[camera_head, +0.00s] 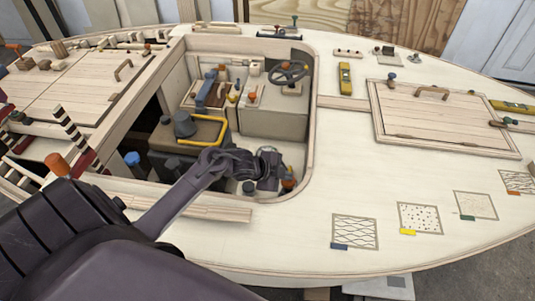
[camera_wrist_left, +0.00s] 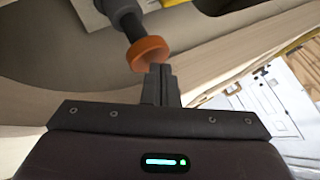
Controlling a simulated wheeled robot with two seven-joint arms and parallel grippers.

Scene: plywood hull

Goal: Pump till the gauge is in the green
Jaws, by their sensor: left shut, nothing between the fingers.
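My left arm reaches in from the lower left, and its gripper (camera_head: 270,182) is at the front right of the open cockpit well. In the left wrist view the two fingers (camera_wrist_left: 160,82) are shut together and empty. Their tips are right beside an orange round knob (camera_wrist_left: 149,53) on a black shaft; I cannot tell whether they touch. In the head view an orange-red part (camera_head: 289,183) shows just right of the gripper, partly hidden by it. I cannot make out a gauge or its green zone. My right gripper is not in view.
A dark steering wheel (camera_head: 290,72) is at the back of the well. The well's rim surrounds the gripper's area. The pale deck to the right has a closed hatch (camera_head: 445,120).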

